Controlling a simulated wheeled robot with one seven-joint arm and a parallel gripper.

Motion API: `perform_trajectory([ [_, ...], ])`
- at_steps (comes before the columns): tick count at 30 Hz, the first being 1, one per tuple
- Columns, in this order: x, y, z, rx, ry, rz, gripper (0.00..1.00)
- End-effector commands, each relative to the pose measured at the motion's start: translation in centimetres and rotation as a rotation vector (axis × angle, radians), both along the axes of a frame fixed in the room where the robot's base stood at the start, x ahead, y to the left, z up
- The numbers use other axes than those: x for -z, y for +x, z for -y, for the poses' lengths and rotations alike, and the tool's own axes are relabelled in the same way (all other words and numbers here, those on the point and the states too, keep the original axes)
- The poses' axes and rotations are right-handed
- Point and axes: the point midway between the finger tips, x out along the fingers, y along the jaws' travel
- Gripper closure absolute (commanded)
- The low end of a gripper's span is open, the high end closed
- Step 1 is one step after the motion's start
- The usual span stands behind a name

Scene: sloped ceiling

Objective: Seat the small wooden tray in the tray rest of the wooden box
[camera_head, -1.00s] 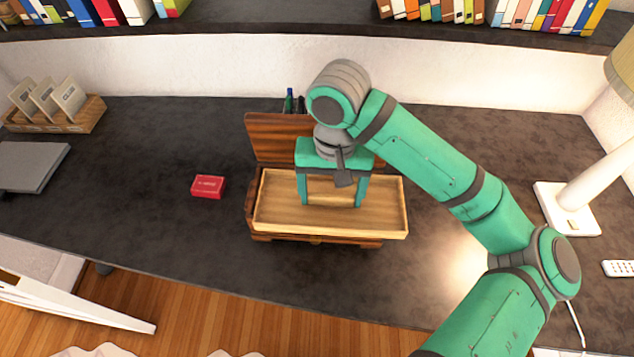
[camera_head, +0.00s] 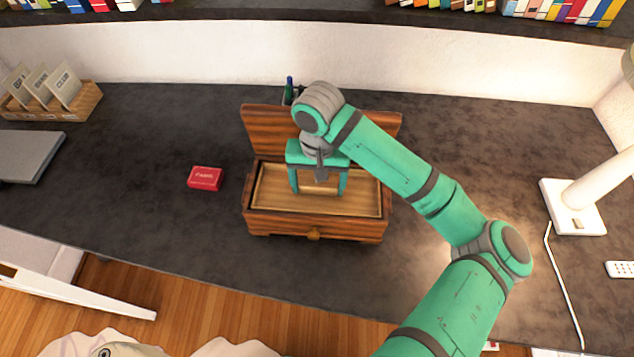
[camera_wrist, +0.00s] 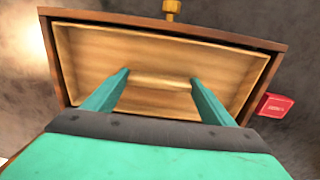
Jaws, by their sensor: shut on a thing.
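The small wooden tray (camera_head: 280,205) is light wood and shallow. In the head view it lies within the outline of the dark wooden box (camera_head: 262,226), roughly level, with the box rim showing around it. I cannot tell whether it rests fully on the tray rest. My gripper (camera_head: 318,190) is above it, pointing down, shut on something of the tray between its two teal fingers. In the wrist view the tray (camera_wrist: 190,68) fills the box (camera_wrist: 230,36) opening between my fingers (camera_wrist: 160,80). The box lid stands open at the back, partly hidden by my arm.
A red card box (camera_head: 205,178) lies left of the wooden box. A green bottle (camera_head: 289,90) stands behind the lid. A card holder (camera_head: 55,98) and laptop (camera_head: 30,155) are at the left, a white lamp (camera_head: 575,205) at the right. The desk in front is clear.

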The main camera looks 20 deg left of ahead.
Motion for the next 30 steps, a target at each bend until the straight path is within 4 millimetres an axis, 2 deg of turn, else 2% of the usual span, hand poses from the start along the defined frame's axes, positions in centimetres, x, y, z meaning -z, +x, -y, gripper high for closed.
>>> perform_trajectory([
  [6,0.2,-0.1,-0.1,-0.003,0.0,-0.001,0.65],
  [7,0.2,-0.1,-0.1,-0.003,0.0,-0.001,0.18],
  [9,0.2,-0.1,-0.1,-0.003,0.0,-0.001,0.04],
  [20,-0.2,0.0,0.0,-0.001,0.001,0.001,0.04],
  [26,-2.8,0.0,-0.1,-0.002,0.002,0.003,0.04],
  [30,-5.7,0.1,0.0,-0.003,-0.001,0.003,0.04],
])
